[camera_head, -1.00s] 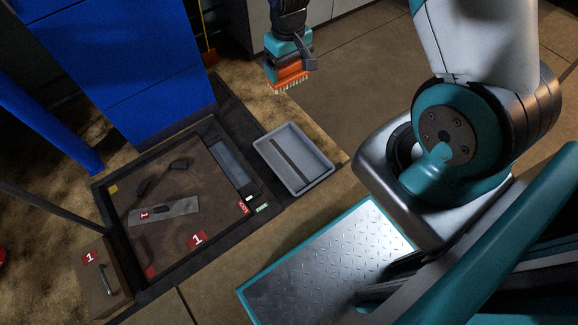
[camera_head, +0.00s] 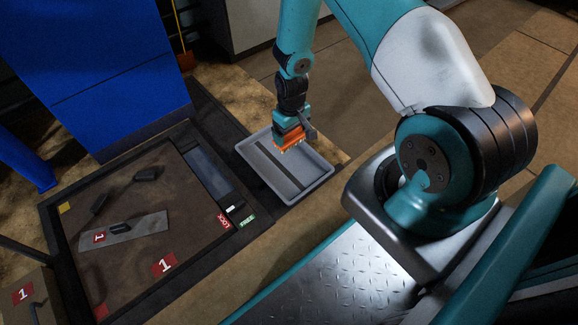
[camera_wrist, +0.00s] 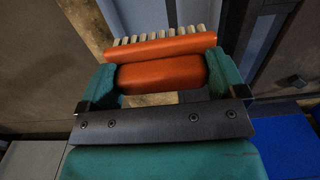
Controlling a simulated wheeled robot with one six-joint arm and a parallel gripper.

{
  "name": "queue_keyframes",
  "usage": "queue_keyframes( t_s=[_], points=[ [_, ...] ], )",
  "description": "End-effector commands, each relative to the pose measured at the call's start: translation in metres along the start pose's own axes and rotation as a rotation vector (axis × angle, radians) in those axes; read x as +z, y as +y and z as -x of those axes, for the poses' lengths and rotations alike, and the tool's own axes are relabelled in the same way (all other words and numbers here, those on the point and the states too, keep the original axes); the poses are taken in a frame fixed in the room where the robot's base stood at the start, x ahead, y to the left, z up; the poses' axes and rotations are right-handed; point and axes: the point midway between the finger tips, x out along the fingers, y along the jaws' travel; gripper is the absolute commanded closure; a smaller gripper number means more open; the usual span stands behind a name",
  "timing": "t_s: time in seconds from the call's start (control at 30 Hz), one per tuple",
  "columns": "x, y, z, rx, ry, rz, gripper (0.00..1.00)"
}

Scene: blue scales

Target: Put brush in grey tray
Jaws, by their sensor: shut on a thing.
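The brush has an orange body and pale bristles. My gripper (camera_head: 290,132) is shut on the brush (camera_head: 289,142), bristles facing down, in the head view. In the wrist view, the brush (camera_wrist: 162,72) sits between the two teal fingers of my gripper (camera_wrist: 165,80), with its bristles at the far side. The grey tray (camera_head: 318,183) is a shallow rectangular tray with a dark strip across its floor. The brush appears over the far right part of the tray in the head view. The exact height above it is hard to tell.
A dark-framed brown panel (camera_head: 190,235) with red labels lies left of the tray, with a grey plate (camera_head: 150,226) and small dark pieces on it. A blue cabinet (camera_head: 110,70) stands behind. My base is at the lower right. Open floor lies right of the tray.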

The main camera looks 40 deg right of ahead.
Motion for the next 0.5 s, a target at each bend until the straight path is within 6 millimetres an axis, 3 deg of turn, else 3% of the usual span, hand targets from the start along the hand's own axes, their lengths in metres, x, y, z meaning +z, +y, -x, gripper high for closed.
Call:
queue_keyframes(
  t_s=[0.03,0.2,0.33,0.5],
  points=[
    [0.0,0.0,-0.025,0.0,-0.001,0.0,0.32],
    [0.0,0.0,-0.072,0.0,0.0,0.0,0.32],
    [0.0,0.0,-0.096,0.0,0.0,0.0,0.32],
    [0.0,0.0,-0.108,0.0,0.001,0.0,0.32]
  ],
)
